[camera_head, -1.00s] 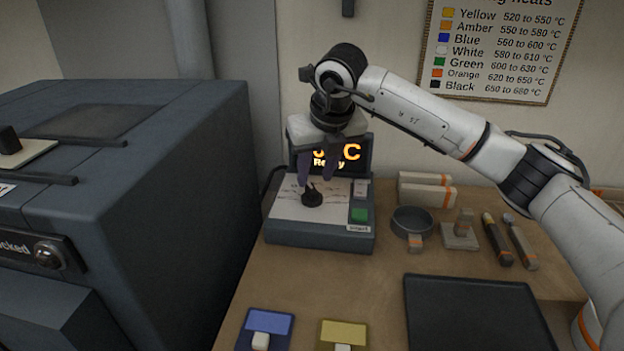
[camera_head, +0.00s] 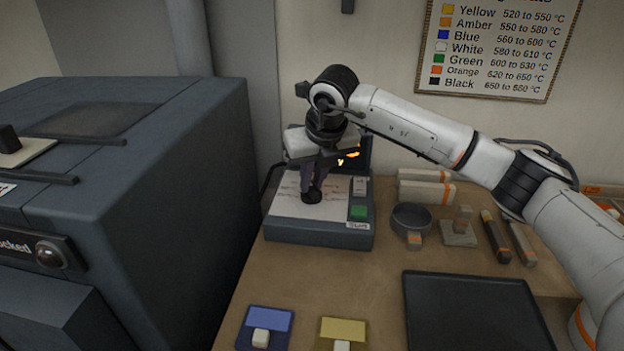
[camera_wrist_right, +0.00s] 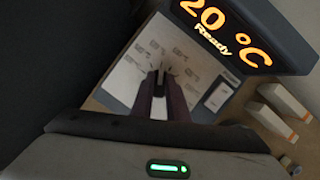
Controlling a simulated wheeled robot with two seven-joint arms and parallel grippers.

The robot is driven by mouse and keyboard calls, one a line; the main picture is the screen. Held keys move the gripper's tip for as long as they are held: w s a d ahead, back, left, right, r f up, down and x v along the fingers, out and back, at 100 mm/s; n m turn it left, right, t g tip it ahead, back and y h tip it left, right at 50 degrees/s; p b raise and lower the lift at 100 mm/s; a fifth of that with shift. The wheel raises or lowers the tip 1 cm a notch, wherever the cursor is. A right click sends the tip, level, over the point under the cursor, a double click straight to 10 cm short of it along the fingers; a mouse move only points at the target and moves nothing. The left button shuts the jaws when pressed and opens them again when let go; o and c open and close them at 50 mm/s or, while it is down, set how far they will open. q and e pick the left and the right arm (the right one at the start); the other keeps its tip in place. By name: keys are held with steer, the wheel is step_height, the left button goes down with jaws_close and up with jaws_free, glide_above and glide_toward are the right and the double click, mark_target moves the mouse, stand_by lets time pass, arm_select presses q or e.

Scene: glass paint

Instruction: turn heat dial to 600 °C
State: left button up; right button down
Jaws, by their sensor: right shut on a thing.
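The heat dial (camera_head: 312,196) is a small black knob on the white face of the grey control box (camera_head: 290,234). My right gripper (camera_head: 313,186) points down over it, its purple fingers shut on the dial. In the right wrist view, the fingers (camera_wrist_right: 160,85) reach down to the white panel (camera_wrist_right: 140,65), and the dial is mostly hidden between them. The display (camera_wrist_right: 235,30) there shows orange digits ending in "20 °C" and "Ready"; its first digit is cut off. In the head view my arm hides most of the display. My left gripper is not in view.
A green button (camera_head: 358,213) sits right of the dial. The dark kiln (camera_head: 140,200) stands at left. A round pan (camera_head: 411,218), a small stand (camera_head: 459,232) and tools (camera_head: 496,237) lie to the right. A dark tray (camera_head: 475,310) and blue (camera_head: 265,322) and yellow (camera_head: 343,332) pieces are in front.

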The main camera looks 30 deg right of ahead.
steer(key=shift+m, duration=0.3)
steer(key=shift+a+m+h+b, duration=0.1)
steer(key=shift+m+h+b, duration=0.55)
steer(key=shift+m, duration=0.55)
steer(key=shift+m+g+h+b, duration=0.3)
steer(key=shift+m+h+b, duration=0.15)
steer(key=shift+m, duration=0.95)
steer(key=shift+r, duration=0.1)
steer(key=c, duration=1.7)
jaws_free()
